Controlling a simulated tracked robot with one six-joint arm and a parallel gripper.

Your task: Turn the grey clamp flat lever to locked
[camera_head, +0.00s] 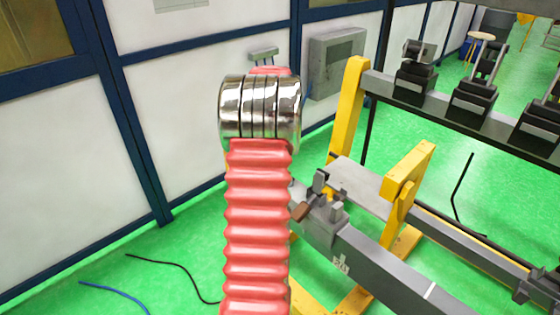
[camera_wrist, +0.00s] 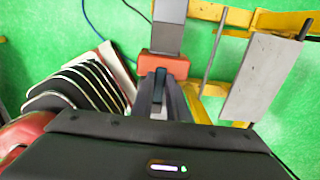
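My arm hides the gripper in the head view.
Several black clamps with levers stand on a dark rail (camera_head: 438,112) at upper right. A yellow frame (camera_head: 408,180) and a grey plate (camera_head: 358,186) stand right of the clamp. White wall panels (camera_head: 60,170) are at left. Dark and blue cables lie on the green floor.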

